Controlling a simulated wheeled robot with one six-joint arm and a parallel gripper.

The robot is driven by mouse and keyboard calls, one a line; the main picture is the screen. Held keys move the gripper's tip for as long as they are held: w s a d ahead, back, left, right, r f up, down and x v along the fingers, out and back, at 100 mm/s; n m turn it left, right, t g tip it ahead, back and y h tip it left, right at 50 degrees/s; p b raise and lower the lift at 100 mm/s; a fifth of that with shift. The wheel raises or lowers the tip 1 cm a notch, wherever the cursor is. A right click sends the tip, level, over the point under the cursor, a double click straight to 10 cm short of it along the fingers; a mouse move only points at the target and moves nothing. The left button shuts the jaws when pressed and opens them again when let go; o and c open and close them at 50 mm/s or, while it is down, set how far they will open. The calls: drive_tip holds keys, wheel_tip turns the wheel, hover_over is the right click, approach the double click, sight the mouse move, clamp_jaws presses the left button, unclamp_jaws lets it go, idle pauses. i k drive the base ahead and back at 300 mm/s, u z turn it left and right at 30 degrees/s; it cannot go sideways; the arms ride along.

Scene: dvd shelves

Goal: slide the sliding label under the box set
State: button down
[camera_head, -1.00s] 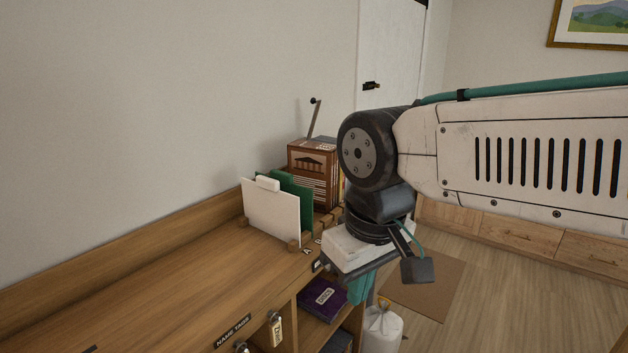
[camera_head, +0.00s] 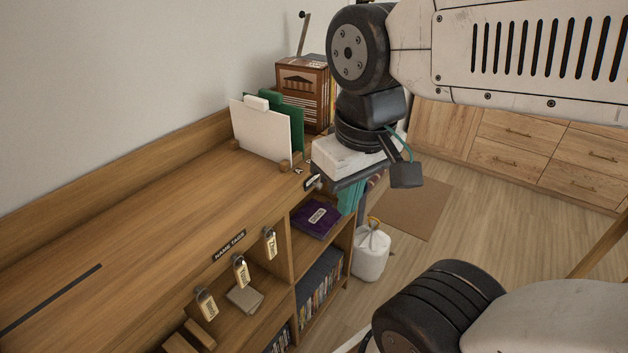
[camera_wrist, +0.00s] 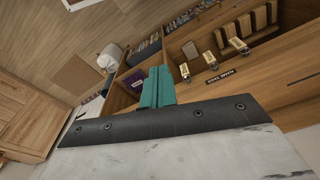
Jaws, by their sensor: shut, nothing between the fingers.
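A brown case with a building emblem (camera_head: 303,88) and several upright spines stands on the far end of the cabinet top; it may be the box set. A purple box with a pale label (camera_head: 316,219) lies on the upper right shelf and also shows in the wrist view (camera_wrist: 136,82). A small black label with white marks (camera_head: 313,182) is at the cabinet's front edge, partly beside my gripper; I cannot tell if it is the sliding label. My gripper (camera_head: 350,197) has teal fingers, shut and empty, near the cabinet's right end. They also show in the wrist view (camera_wrist: 157,72).
A white panel (camera_head: 261,130) and a green one (camera_head: 289,110) stand before the brown case. Several tags (camera_head: 241,271) hang below a NAME TAGS plate (camera_head: 230,245). A white bag (camera_head: 371,252) stands on the floor at right. The near cabinet top is mostly clear.

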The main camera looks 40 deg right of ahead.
sight(312, 182)
drive_tip(key=z, duration=0.55)
drive_tip(key=k, duration=1.25)
drive_tip(key=u, duration=0.25)
drive_tip(key=i, duration=0.75)
drive_tip(key=u, duration=0.3)
